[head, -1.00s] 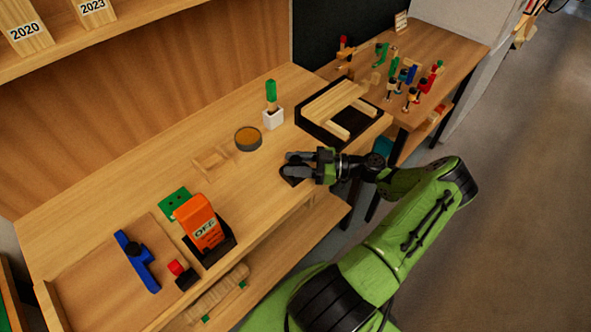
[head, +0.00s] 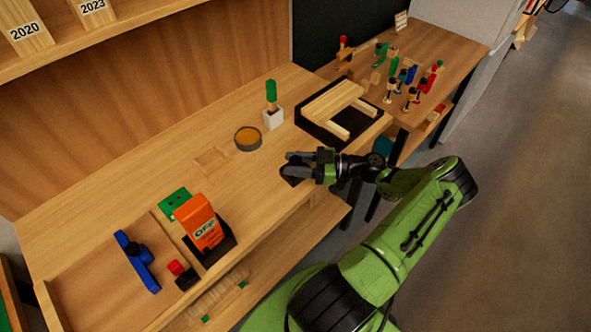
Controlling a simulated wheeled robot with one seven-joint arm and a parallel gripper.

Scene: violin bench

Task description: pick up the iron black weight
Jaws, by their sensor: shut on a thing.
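My gripper (head: 291,163) is at the front edge of the wooden bench, toward its right end, and points left. Its jaws are shut on a dark block, the iron black weight (head: 290,179), which shows partly below the fingers. The fingers hide most of the weight. I cannot tell whether it touches the bench top or is just above it.
A round tin (head: 248,138) and a white holder with a green-handled tool (head: 272,118) stand behind my gripper. A black tray with wooden strips (head: 343,110) is at the back right. An orange OFF box (head: 199,222) stands to the left. Bench between is mostly clear.

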